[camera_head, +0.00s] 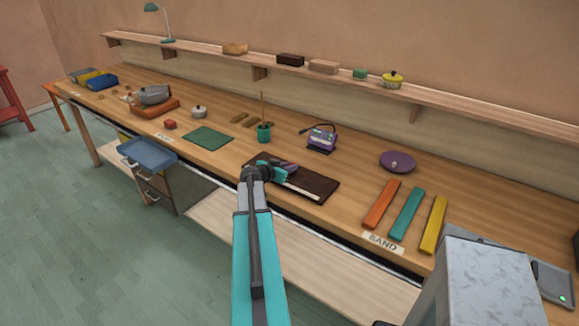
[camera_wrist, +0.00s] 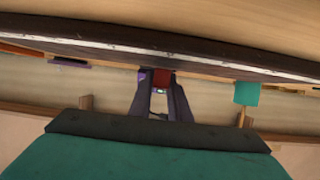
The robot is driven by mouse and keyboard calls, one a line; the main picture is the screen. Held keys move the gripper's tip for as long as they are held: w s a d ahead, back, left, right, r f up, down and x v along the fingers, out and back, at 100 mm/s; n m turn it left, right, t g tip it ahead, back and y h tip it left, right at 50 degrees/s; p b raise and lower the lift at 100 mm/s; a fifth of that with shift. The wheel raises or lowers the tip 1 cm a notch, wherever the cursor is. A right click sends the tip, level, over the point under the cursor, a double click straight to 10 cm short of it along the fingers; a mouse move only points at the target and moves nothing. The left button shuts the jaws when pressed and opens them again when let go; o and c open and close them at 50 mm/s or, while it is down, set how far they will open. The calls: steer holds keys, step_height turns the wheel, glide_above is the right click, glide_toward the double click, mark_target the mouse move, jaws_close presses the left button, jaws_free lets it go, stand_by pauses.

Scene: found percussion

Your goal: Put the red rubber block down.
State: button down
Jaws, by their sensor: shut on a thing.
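My gripper (camera_wrist: 160,92) shows in the wrist view with its two dark fingers shut on a red block (camera_wrist: 162,77), held at the fingertips. In the wrist view the block overlaps the edge of a dark mat (camera_wrist: 90,43); I cannot tell whether it touches it. In the head view my gripper (camera_head: 288,167) is low over the dark brown mat (camera_head: 318,186) on the bench. The held block is hidden there by the hand. Another small red block (camera_head: 170,124) sits on the bench further left.
A teal cup with a stick (camera_head: 264,133) and a purple device (camera_head: 321,139) stand behind the mat. Orange (camera_head: 381,204), teal (camera_head: 406,214) and yellow (camera_head: 433,224) bars lie to the right near a BAND label (camera_head: 383,242). A green mat (camera_head: 208,138) lies left. Bare bench separates these.

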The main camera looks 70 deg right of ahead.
steer(key=shift+f, duration=0.25)
steer(key=shift+f+b, duration=0.2)
steer(key=shift+b, duration=0.15)
steer(key=c, duration=1.7)
jaws_free()
steer(key=shift+o, duration=0.2)
steer(key=shift+r+p, duration=0.25)
steer(key=shift+p, duration=0.1)
steer(key=shift+b+v, duration=2.05)
steer(key=shift+v, duration=3.95)
steer(key=shift+f, duration=0.1)
